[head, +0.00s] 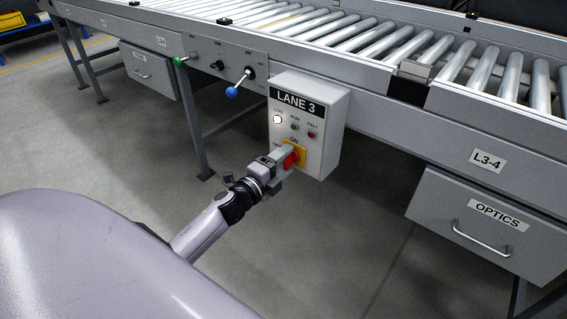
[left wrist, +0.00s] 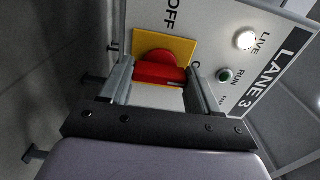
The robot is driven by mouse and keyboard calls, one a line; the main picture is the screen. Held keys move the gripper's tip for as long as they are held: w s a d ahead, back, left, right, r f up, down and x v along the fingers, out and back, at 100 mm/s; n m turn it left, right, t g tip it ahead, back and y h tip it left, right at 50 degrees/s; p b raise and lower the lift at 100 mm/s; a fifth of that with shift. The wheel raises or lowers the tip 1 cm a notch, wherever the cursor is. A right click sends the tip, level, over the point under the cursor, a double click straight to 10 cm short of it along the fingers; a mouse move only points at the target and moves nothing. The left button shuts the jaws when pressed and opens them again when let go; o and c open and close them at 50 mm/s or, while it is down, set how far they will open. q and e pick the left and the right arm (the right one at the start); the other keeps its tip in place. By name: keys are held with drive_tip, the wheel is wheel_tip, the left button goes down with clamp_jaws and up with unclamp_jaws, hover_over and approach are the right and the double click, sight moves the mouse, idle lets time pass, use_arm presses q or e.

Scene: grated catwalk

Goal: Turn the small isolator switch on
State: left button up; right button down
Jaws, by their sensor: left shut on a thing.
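The small isolator switch has a red handle (head: 291,160) on a yellow plate (head: 300,150), low on the front of the grey LANE 3 box (head: 325,130). ON is printed above the plate and OFF to its left. My left gripper (head: 284,158) reaches up from below and is shut on the red handle. In the left wrist view the red handle (left wrist: 160,70) sits between the two fingers (left wrist: 160,85). The gripper hides part of the handle and plate, so I cannot tell which label it points to. My right gripper is not in view.
On the box, the LIVE lamp (head: 277,119) glows white; the RUN (head: 295,126) and FAULT (head: 311,134) lamps look dim. A blue-knobbed lever (head: 232,92) and a green-tipped one (head: 179,62) stick out left. The OPTICS drawer (head: 490,225) is right, below the roller conveyor (head: 380,40).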

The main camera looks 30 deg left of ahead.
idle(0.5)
use_arm(q)
drive_tip(key=o, duration=1.1)
drive_tip(key=shift+c, duration=0.2)
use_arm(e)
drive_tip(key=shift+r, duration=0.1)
use_arm(q)
drive_tip(key=shift+s, duration=0.15)
drive_tip(key=shift+s, duration=0.25)
drive_tip(key=s+p, duration=0.1)
drive_tip(key=s, duration=0.5)
drive_tip(key=shift+s+a, duration=0.25)
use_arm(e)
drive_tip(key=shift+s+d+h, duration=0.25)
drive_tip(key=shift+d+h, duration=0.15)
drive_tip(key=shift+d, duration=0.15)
